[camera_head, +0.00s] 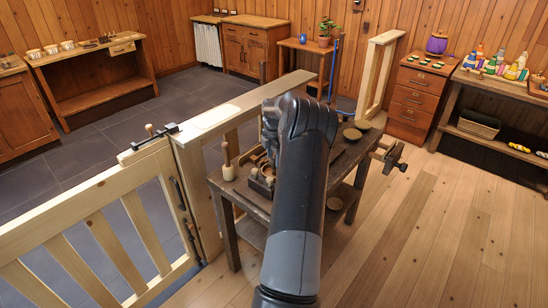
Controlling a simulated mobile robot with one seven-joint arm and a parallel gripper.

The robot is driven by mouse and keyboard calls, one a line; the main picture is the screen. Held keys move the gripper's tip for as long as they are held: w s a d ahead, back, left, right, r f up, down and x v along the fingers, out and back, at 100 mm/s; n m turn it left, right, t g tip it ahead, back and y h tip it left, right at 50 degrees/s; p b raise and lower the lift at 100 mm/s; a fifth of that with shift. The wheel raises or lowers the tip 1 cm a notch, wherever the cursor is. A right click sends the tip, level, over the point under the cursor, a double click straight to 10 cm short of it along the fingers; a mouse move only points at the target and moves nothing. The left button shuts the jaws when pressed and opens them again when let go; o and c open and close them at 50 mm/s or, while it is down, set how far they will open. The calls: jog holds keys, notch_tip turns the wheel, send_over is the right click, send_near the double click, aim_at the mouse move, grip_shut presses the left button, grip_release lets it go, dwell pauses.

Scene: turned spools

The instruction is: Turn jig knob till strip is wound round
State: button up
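My arm reaches forward from the bottom of the head view and ends over a dark wooden workbench (228,187). The arm's dark end covers the middle of the bench, and my gripper's fingers are hidden behind it. Part of a small wooden device (261,184), perhaps the jig, shows at the left of my arm. I cannot make out its knob or the strip. Whether my gripper touches anything is hidden.
A pale wooden gate (100,235) and a railing stand left of the bench. A wooden mallet-like tool (228,172) stands on the bench's left end. A vise (392,157) sticks out at its right end. Wooden floor (430,240) is clear at the right.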

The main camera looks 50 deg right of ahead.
jog(key=c, duration=0.8)
